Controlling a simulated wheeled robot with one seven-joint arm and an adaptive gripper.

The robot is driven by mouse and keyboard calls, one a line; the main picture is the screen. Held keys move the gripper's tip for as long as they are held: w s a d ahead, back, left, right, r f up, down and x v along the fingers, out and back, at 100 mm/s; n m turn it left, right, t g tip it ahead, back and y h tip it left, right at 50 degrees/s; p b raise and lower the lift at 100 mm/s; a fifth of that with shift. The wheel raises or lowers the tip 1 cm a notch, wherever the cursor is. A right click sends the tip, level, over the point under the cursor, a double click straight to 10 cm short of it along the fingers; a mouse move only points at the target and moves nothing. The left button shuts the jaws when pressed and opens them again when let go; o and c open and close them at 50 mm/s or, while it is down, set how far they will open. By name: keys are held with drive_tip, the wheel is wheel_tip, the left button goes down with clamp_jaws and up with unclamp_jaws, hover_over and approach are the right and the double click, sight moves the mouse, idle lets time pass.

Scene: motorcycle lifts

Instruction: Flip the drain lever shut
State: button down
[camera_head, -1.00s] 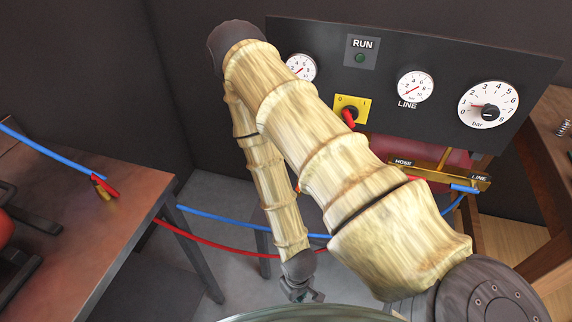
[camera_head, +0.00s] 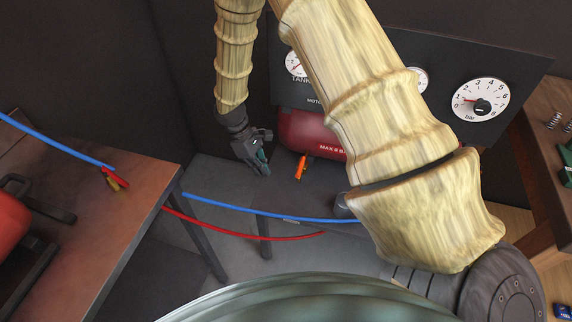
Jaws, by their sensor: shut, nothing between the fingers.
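An orange drain lever (camera_head: 301,167) hangs below the red compressor tank (camera_head: 305,132) and points down at a slight tilt. My gripper (camera_head: 265,170) is shut and empty, to the left of the lever and at about its height in the picture. A gap shows between the fingertips and the lever; the depth between them is hard to judge. My upper arm hides the right part of the tank and much of the panel.
A dark gauge panel (camera_head: 520,75) stands behind my arm. Blue hose (camera_head: 260,213) and red hose (camera_head: 235,234) cross below the gripper. A brown workbench (camera_head: 110,215) is at left and a wooden shelf (camera_head: 548,140) at right.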

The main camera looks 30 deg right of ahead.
sight(301, 167)
drive_tip(key=w+d+r+h, duration=0.1)
drive_tip(key=w+d+r, duration=0.1)
drive_tip(key=w+r, duration=0.2)
wheel_tip(301, 167, up, 3)
drive_tip(key=shift+w+d+f+n, duration=0.2)
drive_tip(key=shift+d+n, duration=0.1)
drive_tip(key=shift+d, duration=0.1)
drive_tip(key=s+d+f+p, duration=0.2)
drive_tip(key=s+d+f, duration=0.3)
drive_tip(key=f, duration=0.3)
drive_tip(key=shift+s+d+f+p, duration=0.2)
drive_tip(key=shift+s+p, duration=0.1)
drive_tip(key=shift+s, duration=0.4)
